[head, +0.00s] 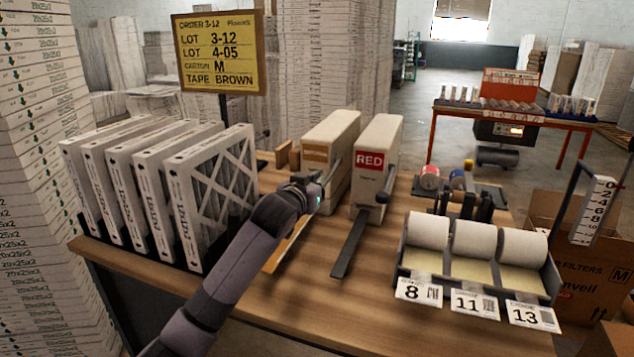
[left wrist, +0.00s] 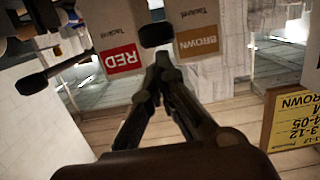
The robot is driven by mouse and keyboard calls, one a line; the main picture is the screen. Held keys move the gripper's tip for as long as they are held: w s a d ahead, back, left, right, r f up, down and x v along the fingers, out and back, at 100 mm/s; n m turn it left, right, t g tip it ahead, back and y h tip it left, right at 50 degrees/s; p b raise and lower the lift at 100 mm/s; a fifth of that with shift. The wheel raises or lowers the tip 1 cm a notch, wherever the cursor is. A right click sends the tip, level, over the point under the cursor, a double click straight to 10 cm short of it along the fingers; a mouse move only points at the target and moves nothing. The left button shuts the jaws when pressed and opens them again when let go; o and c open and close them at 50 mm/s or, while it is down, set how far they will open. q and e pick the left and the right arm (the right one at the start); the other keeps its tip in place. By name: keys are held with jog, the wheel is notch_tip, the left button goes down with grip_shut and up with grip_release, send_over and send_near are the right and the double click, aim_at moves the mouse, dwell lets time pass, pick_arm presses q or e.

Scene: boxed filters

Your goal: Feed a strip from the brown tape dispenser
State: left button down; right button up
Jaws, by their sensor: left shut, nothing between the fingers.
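The brown tape dispenser (head: 334,133) is a tall pale box with a brown label, left of the red one on the bench. Its brown label (left wrist: 198,41) reads BROWN in the left wrist view. A black lever knob (left wrist: 156,35) is in front of it there. My left gripper (head: 316,188) is at the dispenser's front in the head view. In the left wrist view my left gripper (left wrist: 163,60) is shut and empty, its tips just below the knob; contact is unclear. A tan and pale strip (head: 284,251) lies below the dispenser, partly hidden by my arm. My right gripper is not in view.
The red dispenser (head: 378,138) stands close on the right, with its lever knob (head: 382,197) and dark chute (head: 350,246). Pleated filters (head: 213,190) stand at left. A label-roll holder (head: 405,258) is at right. The order sign (head: 219,54) reads TAPE BROWN.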

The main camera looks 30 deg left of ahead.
pick_arm(q)
jog(key=shift+f, duration=0.1)
jog(key=shift+t+y, duration=0.3)
jog(key=shift+t, duration=0.3)
jog(key=shift+w+a+f+b, duration=0.1)
jog(key=shift+w+f+b, duration=0.1)
jog(key=shift+f+b, duration=1.2)
jog(key=shift+w+f+b, duration=0.15)
jog(key=shift+f+b, duration=0.55)
jog(key=shift+f, duration=1.4)
jog(key=shift+w+a+f+b, duration=0.1)
jog(key=shift+w+f+b, duration=0.1)
jog(key=shift+f+b, duration=1.2)
jog(key=shift+d+f+p, duration=0.1)
jog(key=shift+f+p, duration=0.25)
jog(key=shift+f, duration=0.1)
